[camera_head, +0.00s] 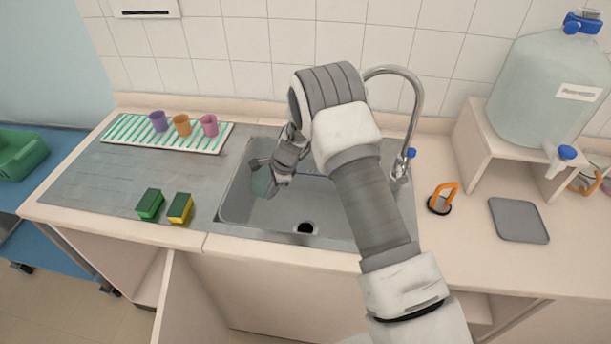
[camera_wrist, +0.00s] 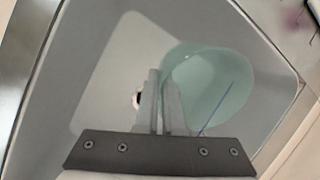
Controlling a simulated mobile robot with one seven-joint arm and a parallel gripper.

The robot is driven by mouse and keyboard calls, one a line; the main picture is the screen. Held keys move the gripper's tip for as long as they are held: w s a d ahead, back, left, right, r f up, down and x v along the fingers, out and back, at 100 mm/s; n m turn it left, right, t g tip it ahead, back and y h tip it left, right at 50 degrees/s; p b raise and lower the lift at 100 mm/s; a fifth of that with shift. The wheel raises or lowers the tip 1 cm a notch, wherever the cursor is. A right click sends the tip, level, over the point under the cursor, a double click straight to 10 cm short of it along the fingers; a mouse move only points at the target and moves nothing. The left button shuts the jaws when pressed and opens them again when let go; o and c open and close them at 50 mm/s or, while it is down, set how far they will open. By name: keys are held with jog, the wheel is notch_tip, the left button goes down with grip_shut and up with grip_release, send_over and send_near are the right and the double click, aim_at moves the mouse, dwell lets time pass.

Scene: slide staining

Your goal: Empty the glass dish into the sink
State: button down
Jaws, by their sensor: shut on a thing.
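The pale green, see-through glass dish (camera_head: 263,182) is over the left part of the sink (camera_head: 262,222), below the rim of my wrist. It looks tilted in the head view. In the wrist view the dish (camera_wrist: 222,75) shows as a wide rounded shape at the right of the fingers. My gripper (camera_wrist: 162,85) is shut on the dish's edge; in the head view my gripper (camera_head: 277,172) is partly hidden by my wrist. I cannot tell if liquid is in the dish. The drain hole (camera_head: 305,228) is at the sink's front.
A curved tap (camera_head: 416,105) stands behind the sink, close to my arm. Green and yellow sponges (camera_head: 180,208) and a striped mat (camera_head: 128,130) with three cups are on the left. A large water container (camera_head: 545,90) stands at right. A grey pad (camera_head: 518,221) lies before it.

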jog(key=shift+a+f+h+p, duration=0.25)
jog(key=shift+a+h+p, duration=0.3)
jog(key=shift+h, duration=0.1)
jog(key=shift+a+f+h+p, duration=0.2)
jog(key=shift+a+h+p, duration=0.25)
jog(key=shift+h, duration=0.2)
jog(key=shift+a+f, duration=0.15)
jog(key=shift+f, duration=0.05)
jog(key=shift+a+h, duration=0.15)
jog(key=shift+h, duration=0.25)
